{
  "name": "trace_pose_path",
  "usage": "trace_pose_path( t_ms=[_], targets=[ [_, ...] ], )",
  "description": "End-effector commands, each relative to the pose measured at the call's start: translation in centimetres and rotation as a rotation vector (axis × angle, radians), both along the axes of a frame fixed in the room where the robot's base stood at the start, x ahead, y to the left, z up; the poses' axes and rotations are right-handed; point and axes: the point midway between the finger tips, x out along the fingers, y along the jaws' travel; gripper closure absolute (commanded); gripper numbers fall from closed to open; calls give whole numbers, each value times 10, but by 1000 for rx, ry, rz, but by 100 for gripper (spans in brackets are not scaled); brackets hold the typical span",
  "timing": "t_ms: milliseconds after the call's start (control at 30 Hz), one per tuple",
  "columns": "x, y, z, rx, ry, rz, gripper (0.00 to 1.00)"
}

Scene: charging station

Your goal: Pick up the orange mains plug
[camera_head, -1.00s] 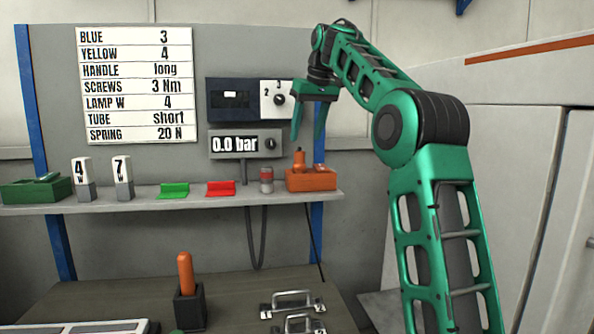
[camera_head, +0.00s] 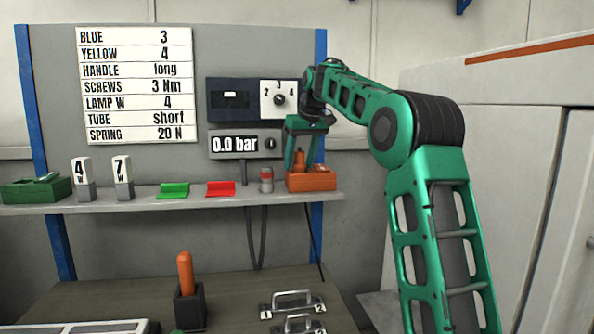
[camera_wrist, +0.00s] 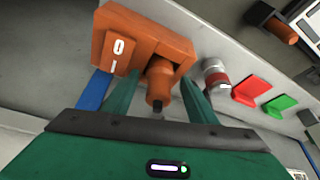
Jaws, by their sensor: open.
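The orange mains plug (camera_head: 299,161) stands upright in an orange socket box (camera_head: 318,181) at the right end of the shelf. In the wrist view the plug (camera_wrist: 160,82) sticks out of the box (camera_wrist: 114,22), which has a switch marked 0 and I (camera_wrist: 117,54). My gripper (camera_head: 303,165) is open and points down over the box. In the wrist view its two green fingers (camera_wrist: 159,95) lie on either side of the plug. I cannot tell whether they touch it.
A grey and red cylinder (camera_head: 266,180) stands on the shelf (camera_head: 140,203) just left of the box. Red (camera_head: 220,188) and green (camera_head: 174,190) pieces lie further left. The panel with a dial (camera_head: 278,99) and gauge (camera_head: 246,144) is close behind my gripper.

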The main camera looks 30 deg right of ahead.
Motion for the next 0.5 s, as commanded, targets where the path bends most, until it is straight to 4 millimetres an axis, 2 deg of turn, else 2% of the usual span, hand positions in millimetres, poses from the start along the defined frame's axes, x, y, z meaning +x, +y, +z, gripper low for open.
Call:
trace_pose_path(
  t_ms=[233, 267, 433, 500],
  targets=[
    [1, 0, -2, 0, 0, 0, 47],
    [1, 0, -2, 0, 0, 0, 52],
    [1, 0, -2, 0, 0, 0, 92],
    [1, 0, -1, -1, -1, 0, 93]
  ],
)
